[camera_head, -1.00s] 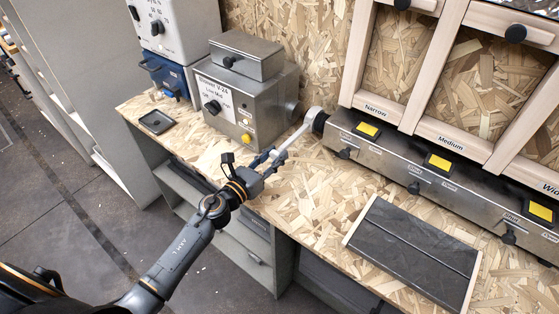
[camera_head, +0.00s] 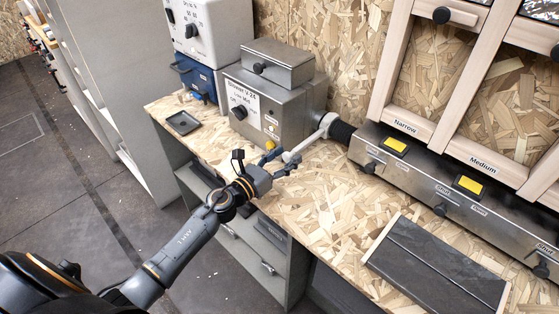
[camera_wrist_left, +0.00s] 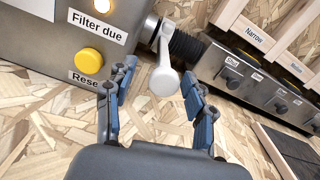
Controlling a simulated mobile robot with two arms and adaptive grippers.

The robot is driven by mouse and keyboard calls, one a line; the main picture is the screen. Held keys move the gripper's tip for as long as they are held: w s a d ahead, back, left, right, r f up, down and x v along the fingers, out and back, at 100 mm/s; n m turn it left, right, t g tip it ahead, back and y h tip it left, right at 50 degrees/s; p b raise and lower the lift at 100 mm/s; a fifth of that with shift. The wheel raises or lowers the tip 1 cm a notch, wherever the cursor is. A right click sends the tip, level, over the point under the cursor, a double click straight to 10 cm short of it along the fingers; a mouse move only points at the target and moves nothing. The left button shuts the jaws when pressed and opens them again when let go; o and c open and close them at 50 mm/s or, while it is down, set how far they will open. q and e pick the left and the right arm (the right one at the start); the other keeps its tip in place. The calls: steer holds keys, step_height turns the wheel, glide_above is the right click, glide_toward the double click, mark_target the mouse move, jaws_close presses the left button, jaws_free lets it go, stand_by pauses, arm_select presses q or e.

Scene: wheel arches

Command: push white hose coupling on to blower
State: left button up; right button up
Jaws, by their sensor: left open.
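The white hose coupling (camera_head: 328,122) is a ring with a long handle, at the end of a black corrugated hose (camera_head: 342,131). The steel blower (camera_head: 285,108) stands to its left. In the left wrist view the coupling (camera_wrist_left: 164,78) sits right against the blower's grey outlet (camera_wrist_left: 149,27), with no clear gap; how far it is on cannot be told. My left gripper (camera_head: 279,162) is open at the free end of the handle. In the left wrist view its blue fingers (camera_wrist_left: 158,82) are spread on either side of the handle end. My right gripper is out of view.
A yellow button (camera_wrist_left: 88,62) and a lit "Filter due" lamp (camera_wrist_left: 92,6) are on the blower's front. A steel duct (camera_head: 440,195) with yellow panels runs right. A small black tray (camera_head: 183,122) and a dark slab (camera_head: 440,265) lie on the chipboard bench.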

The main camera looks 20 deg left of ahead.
arm_select(q)
steer(key=v, duration=1.1)
steer(key=shift+s+a, duration=0.15)
steer(key=shift+s, duration=0.15)
steer(key=shift+s+a, duration=0.1)
steer(key=shift+s, duration=0.1)
